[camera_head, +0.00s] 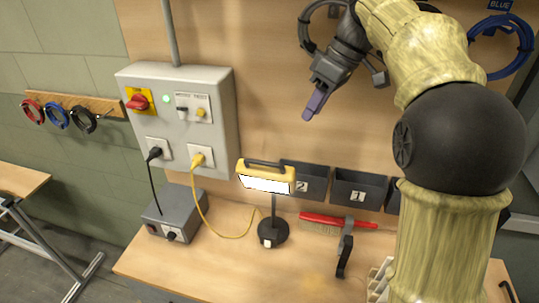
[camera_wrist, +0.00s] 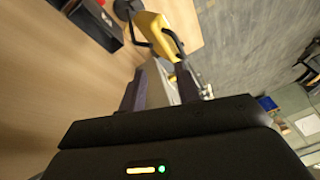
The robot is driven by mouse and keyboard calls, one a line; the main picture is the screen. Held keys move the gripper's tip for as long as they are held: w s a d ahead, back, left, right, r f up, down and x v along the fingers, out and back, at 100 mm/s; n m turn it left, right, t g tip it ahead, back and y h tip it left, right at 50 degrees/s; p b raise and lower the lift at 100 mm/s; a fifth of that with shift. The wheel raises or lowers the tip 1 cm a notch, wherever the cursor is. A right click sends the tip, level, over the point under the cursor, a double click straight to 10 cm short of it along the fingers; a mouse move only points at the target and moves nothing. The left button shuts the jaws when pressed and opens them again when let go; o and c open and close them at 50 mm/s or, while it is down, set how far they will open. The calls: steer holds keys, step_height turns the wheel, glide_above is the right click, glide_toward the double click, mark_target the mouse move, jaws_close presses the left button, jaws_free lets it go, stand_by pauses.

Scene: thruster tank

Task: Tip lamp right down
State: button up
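The lamp has a yellow head (camera_head: 279,172) with a dark carry handle on top and a bright lit panel facing the front. The head sits on a thin dark post above a round black base (camera_head: 271,233) on the workbench. The lamp's yellow head also shows in the wrist view (camera_wrist: 152,27), beyond my fingers, with its handle toward the right. My gripper (camera_head: 312,106) is up and to the right of the lamp, apart from it. In the wrist view my two dark purple fingers (camera_wrist: 160,88) stand apart with nothing between them.
A grey control box (camera_head: 215,130) with a red knob is on the wall left of the lamp. A yellow cable (camera_head: 202,207) runs from it behind the lamp. A grey box (camera_head: 180,212) stands left. Black bins (camera_head: 345,203), a red-handled brush (camera_head: 338,220) and a black clamp (camera_head: 344,250) are right.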

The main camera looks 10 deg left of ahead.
steer(key=r+n, duration=0.1)
steer(key=a+r+n, duration=0.1)
steer(key=s+a+r+n, duration=0.1)
steer(key=r, duration=0.1)
steer(key=shift+s+a+g, duration=0.1)
steer(key=shift+a+g, duration=0.05)
steer(key=shift+g, duration=0.15)
steer(key=shift+f, duration=0.1)
glide_above(266, 174)
steer(key=f, duration=1.5)
steer(key=shift+d+f, duration=0.35)
steer(key=shift+d, duration=0.05)
jaws_close()
